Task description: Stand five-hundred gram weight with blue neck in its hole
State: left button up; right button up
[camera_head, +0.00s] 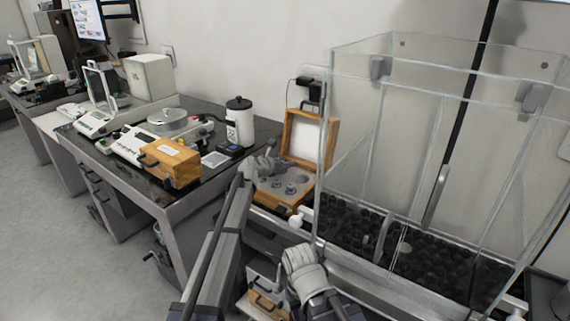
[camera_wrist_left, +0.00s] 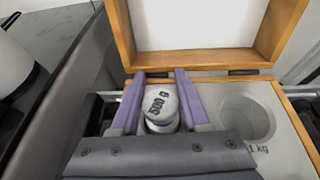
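The five-hundred gram weight (camera_wrist_left: 161,106) is pale metal with "500 g" on its top, and a bluish neck shows just below the knob. My left gripper (camera_wrist_left: 161,88) has its two purple fingers against the knob's sides, shut on it. The weight's lower part and its hole are hidden by the gripper. In the head view my left gripper (camera_head: 263,166) is over the open wooden weight box (camera_head: 268,198). My right gripper (camera_head: 299,262) is low in front of the tables, its fingers unclear.
An empty round hole marked 1 kg (camera_wrist_left: 246,120) lies right of the weight. The box's raised lid (camera_head: 305,137) stands behind. A clear-walled case (camera_head: 400,150) stands close on the right. A white canister (camera_head: 239,122) and an orange case (camera_head: 170,163) are on the left table.

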pick_arm(q)
jog(key=o, duration=0.4)
jog(key=shift+c, duration=0.2)
jog(key=shift+r, duration=0.1)
jog(key=shift+r, duration=0.15)
jog(key=p+v, duration=0.4)
jog(key=v, duration=0.7)
jog(key=shift+r+p, duration=0.1)
jog(key=shift+p, duration=0.3)
jog(key=shift+s+a+r, duration=0.1)
jog(key=shift+s+a, duration=0.15)
jog(key=shift+s, duration=0.1)
